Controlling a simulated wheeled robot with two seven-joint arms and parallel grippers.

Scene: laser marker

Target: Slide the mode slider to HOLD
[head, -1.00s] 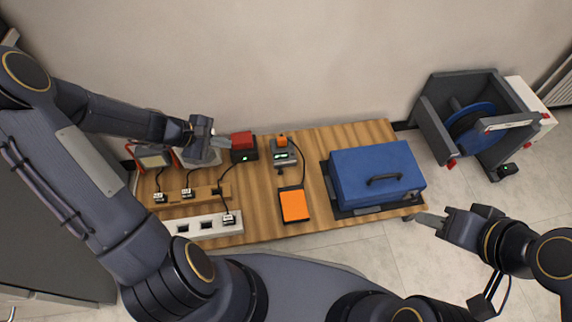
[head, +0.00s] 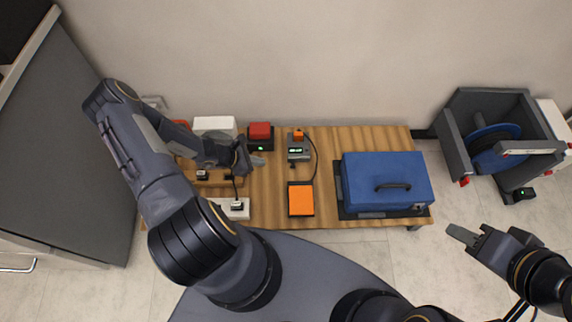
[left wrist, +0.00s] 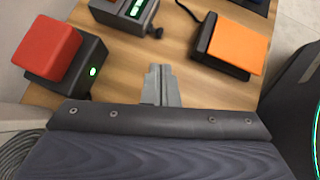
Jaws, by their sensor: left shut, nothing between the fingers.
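A small grey device (head: 298,153) with a lit green display and an orange top stands near the back middle of the table. It also shows at the top of the left wrist view (left wrist: 122,12), cut off by the frame edge, with a dark knob (left wrist: 155,32) on its near side. No HOLD label is readable, and I cannot tell which part is the mode slider. My left gripper (head: 257,162) is shut and empty, left of the grey device and apart from it. Its fingertips (left wrist: 158,72) point towards it in the left wrist view. My right gripper (head: 464,235) hangs right of the table, touching nothing.
A red-topped black box (head: 260,131) stands just behind my left gripper. An orange pad (head: 301,200) lies in front of the grey device, joined by a cable. A blue case (head: 375,166) fills the table's right. Sockets and plugs (head: 236,211) lie left. Bare wood lies between.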

